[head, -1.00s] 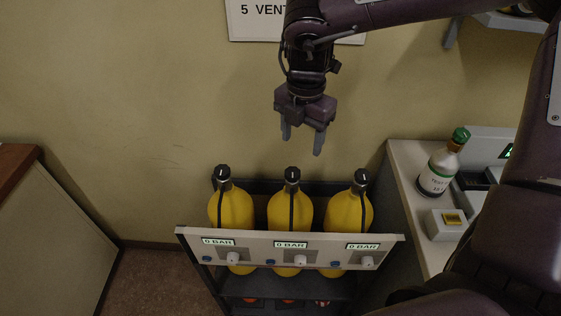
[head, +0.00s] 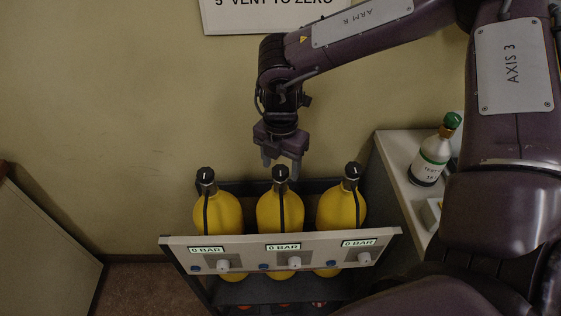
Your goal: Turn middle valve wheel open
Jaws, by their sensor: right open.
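The middle valve wheel (head: 280,173) is a black knob with a white mark on top of the middle yellow cylinder (head: 280,212). The left valve wheel (head: 205,175) and right valve wheel (head: 352,170) sit on matching cylinders at either side. My right gripper (head: 281,164) points down, open and empty, with its fingertips just above or behind the middle wheel in the picture. I cannot tell whether it touches the wheel. My left gripper is not in view.
A pale panel (head: 225,245) with several small knobs and "0 BAR" displays crosses in front of the cylinders. On the right, a counter (head: 395,163) holds a green-capped bottle (head: 433,157). A cabinet (head: 45,255) stands at left. A sign hangs on the wall (head: 120,100).

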